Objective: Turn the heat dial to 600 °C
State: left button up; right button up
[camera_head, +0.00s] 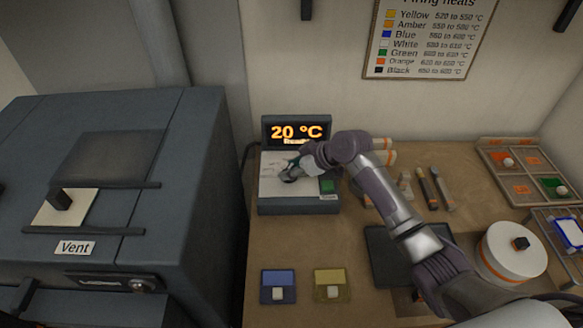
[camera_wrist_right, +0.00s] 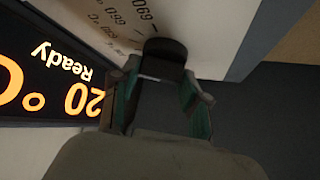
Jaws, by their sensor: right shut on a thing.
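The heat dial (camera_wrist_right: 165,52) is a black round knob on the pale sloped face of the control box (camera_head: 270,187). My right gripper (camera_wrist_right: 160,88) is shut on the dial, with one green-padded finger on each side of it. In the head view, my right gripper (camera_head: 291,167) reaches the dial from the right and mostly hides it. The display (camera_head: 297,132) reads 20 °C with "Ready" below. Scale numbers show upside down beside the knob in the wrist view; which one the dial points to cannot be told. My left gripper is not in view.
A green button (camera_head: 327,186) sits right of the dial. The kiln with a Vent label (camera_head: 75,247) stands at left. A firing heats chart (camera_head: 428,38) hangs on the wall. Blue (camera_head: 278,277) and yellow (camera_head: 333,276) pads lie in front. A white turntable (camera_head: 512,252) stands at right.

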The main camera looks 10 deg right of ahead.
jog(key=shift+w+f+n+g+y+b, duration=0.1)
jog(key=shift+f+n+g+y+b, duration=0.2)
jog(key=shift+n+b, duration=0.5)
jog(key=n+g+y+b, duration=0.1)
jog(key=n+g+b, duration=0.1)
jog(key=b, duration=0.2)
jog(key=shift+w+d, duration=0.1)
jog(key=shift+r+n+g+b, duration=0.25)
jog(key=shift+n+g+b, duration=0.55)
jog(key=shift+n+b, duration=0.35)
jog(key=o, duration=1.1)
jog(key=shift+o, duration=0.2)
